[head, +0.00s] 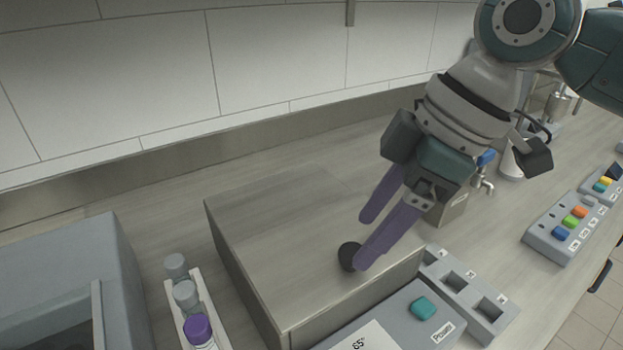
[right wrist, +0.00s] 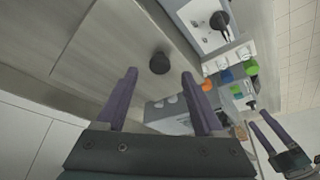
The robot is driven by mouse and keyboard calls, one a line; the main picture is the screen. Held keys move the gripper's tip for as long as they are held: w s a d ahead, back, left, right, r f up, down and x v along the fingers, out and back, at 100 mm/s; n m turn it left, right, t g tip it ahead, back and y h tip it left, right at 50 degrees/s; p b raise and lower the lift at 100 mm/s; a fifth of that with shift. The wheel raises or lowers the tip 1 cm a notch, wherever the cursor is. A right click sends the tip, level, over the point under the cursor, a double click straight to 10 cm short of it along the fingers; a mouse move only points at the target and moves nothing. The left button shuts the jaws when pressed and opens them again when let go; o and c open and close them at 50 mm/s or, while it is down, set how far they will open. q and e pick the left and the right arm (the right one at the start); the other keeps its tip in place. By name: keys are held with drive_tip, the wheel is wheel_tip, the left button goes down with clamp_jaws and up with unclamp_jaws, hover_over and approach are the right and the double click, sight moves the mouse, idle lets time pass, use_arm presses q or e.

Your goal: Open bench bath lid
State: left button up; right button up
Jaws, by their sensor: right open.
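The bench bath (head: 240,275) is a grey box on the counter, and its flat lid (head: 290,215) lies closed on top. A round black knob (head: 349,256) stands on the lid near its front right part. My right gripper (head: 362,242) is open, with purple fingers reaching down close to the knob; whether they touch it I cannot tell. In the right wrist view the knob (right wrist: 160,63) shows beyond the two spread fingertips, with nothing held between them. My left gripper (right wrist: 268,132) shows small at the right edge of the right wrist view, its fingers hard to judge.
A control panel with a teal button (head: 424,307) sits at the bath's front, beside a grey rack (head: 466,285) with square wells. A holder with capped bottles (head: 186,296) stands left of the bath. A coloured-button box (head: 565,228) is at right.

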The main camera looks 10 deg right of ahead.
sight(354, 251)
drive_tip(key=shift+x, duration=1.5)
drive_tip(key=shift+d, duration=0.1)
clamp_jaws()
